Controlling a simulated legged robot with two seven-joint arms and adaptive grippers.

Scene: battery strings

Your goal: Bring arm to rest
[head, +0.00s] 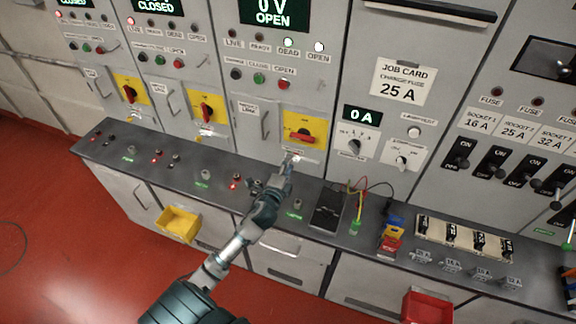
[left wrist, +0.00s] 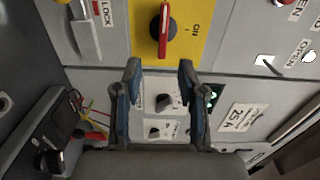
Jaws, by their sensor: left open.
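My left arm reaches up from the lower left in the head view. Its gripper (head: 274,176) is over the grey ledge (head: 215,167), below the third panel's red rotary handle (head: 304,134) on its yellow plate. The left wrist view shows the gripper (left wrist: 160,70) open with two blue-grey fingers and nothing between them. The red handle (left wrist: 164,32) appears beyond the fingertips, apart from them, pointing at the top of that view. My right gripper is in neither view.
A black meter (head: 327,209) with coloured leads lies right of the gripper. Padlocks (head: 391,234) and a fuse rack (head: 465,237) stand further right. A yellow bin (head: 178,223) and red bin (head: 427,307) hang on the front. Red floor (head: 75,250) is clear at left.

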